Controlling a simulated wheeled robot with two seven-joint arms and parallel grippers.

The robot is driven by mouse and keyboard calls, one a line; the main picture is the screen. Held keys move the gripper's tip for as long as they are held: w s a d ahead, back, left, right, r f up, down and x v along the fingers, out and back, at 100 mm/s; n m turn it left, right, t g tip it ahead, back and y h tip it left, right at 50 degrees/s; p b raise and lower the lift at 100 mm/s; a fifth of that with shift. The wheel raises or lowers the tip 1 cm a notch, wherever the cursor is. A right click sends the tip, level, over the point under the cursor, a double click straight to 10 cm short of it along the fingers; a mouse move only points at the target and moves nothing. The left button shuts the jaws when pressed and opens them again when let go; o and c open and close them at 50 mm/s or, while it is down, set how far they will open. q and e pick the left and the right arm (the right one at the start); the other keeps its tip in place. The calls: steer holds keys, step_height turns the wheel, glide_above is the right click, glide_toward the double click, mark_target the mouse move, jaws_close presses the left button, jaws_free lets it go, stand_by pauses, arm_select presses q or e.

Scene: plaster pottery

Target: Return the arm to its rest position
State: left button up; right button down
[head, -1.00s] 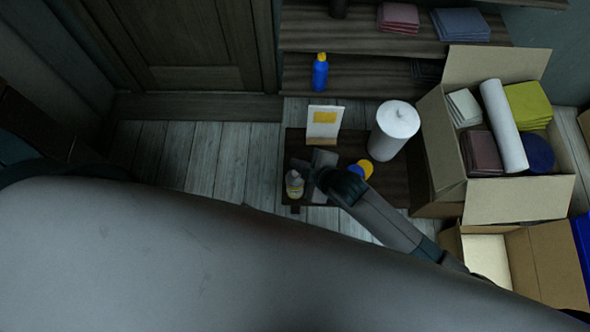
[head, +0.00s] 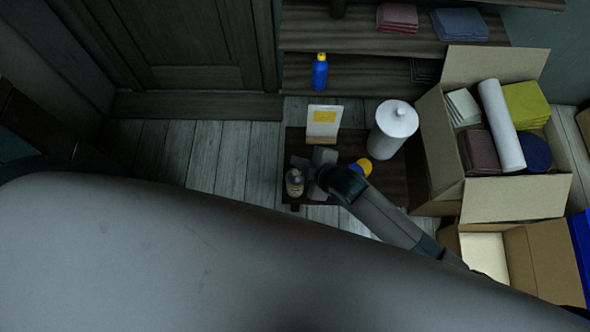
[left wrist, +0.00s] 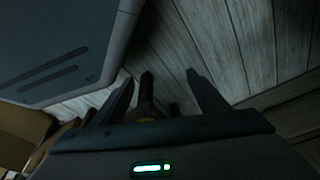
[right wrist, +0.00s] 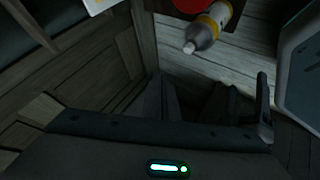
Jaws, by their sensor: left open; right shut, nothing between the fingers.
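My right arm reaches in from the lower right in the head view, with the right gripper (head: 311,160) over the low dark table, beside a small bottle (head: 294,183). The right gripper is shut with nothing held. In the right wrist view the bottle (right wrist: 208,27) is beyond the fingers, apart from them. My left gripper (left wrist: 165,88) shows only in the left wrist view, its fingers spread and empty above the plank floor. The large grey surface across the bottom of the head view hides the left arm.
The low table (head: 391,187) bears a white canister (head: 393,130), a white and yellow card (head: 323,122) and a blue and yellow item (head: 362,167), partly hidden. A packed cardboard box (head: 437,140) stands right. A shelf (head: 350,35) is behind. Floor (head: 190,155) on the left is clear.

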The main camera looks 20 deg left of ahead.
stand_by(0.4)
